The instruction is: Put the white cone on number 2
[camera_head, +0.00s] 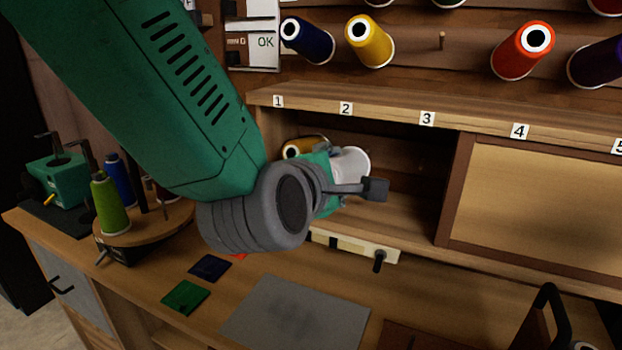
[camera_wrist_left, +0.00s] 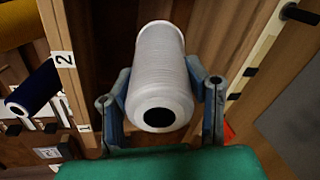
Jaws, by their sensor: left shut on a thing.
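The white cone (camera_head: 351,163) is held by my left gripper (camera_head: 350,187), in front of the open cubby under the shelf. In the left wrist view the white cone (camera_wrist_left: 158,85) lies between the two fingers of my left gripper (camera_wrist_left: 160,98), its dark-holed end toward the camera. The number 2 label (camera_head: 345,108) is on the shelf edge, above the cone in the head view; it also shows in the left wrist view (camera_wrist_left: 63,58). A yellow cone (camera_head: 369,43) sits on the wall above label 2. My right gripper is not in view.
A navy cone (camera_head: 307,40) and an orange cone (camera_head: 523,50) hang on the wall; a bare peg (camera_head: 442,40) stands between the yellow and orange ones. A gold cone (camera_head: 303,146) lies in the cubby. A wooden panel (camera_head: 540,205) closes off the right.

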